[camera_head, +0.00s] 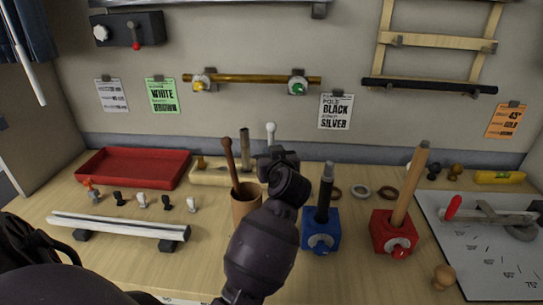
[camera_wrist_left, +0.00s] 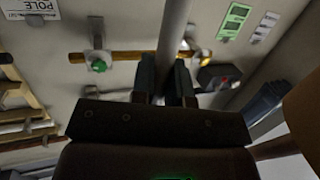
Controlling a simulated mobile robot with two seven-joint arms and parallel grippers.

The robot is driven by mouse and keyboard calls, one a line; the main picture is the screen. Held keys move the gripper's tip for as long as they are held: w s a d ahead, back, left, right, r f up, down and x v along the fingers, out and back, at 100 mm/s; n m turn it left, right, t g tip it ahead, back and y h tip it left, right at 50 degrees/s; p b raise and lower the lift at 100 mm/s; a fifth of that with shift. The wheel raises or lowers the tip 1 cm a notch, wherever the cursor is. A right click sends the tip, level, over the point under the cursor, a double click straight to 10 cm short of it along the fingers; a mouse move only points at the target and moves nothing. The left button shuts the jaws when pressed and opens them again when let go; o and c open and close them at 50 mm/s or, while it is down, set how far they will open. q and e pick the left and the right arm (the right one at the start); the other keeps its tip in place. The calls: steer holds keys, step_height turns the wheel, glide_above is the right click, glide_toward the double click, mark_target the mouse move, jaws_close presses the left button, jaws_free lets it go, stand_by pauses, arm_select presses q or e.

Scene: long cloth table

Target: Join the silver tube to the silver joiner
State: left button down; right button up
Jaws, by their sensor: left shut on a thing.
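My left gripper (camera_head: 280,153) is near the middle of the head view, above the back of the table. In the left wrist view its dark fingers (camera_wrist_left: 167,80) are shut on the silver tube (camera_wrist_left: 175,30), which runs up out of the frame. In the head view the wrist hides most of the held tube. A black pole (camera_head: 324,195) stands upright in a blue clamp block (camera_head: 320,232), right of my left gripper and apart from it. Its top section (camera_head: 328,169) looks greyer, perhaps the silver joiner, but I cannot tell. My right gripper is not in view.
A red block (camera_head: 393,232) holds a wooden pole. A brown cup (camera_head: 245,207) with a stick stands close left of my arm. Several rings lie behind the blocks, including a silver ring (camera_head: 360,191). A red tray (camera_head: 134,167) and white rail (camera_head: 118,225) are left.

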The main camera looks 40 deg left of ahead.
arm_select(q)
steer(key=c, duration=1.1)
jaws_free()
steer(key=shift+f, duration=0.1)
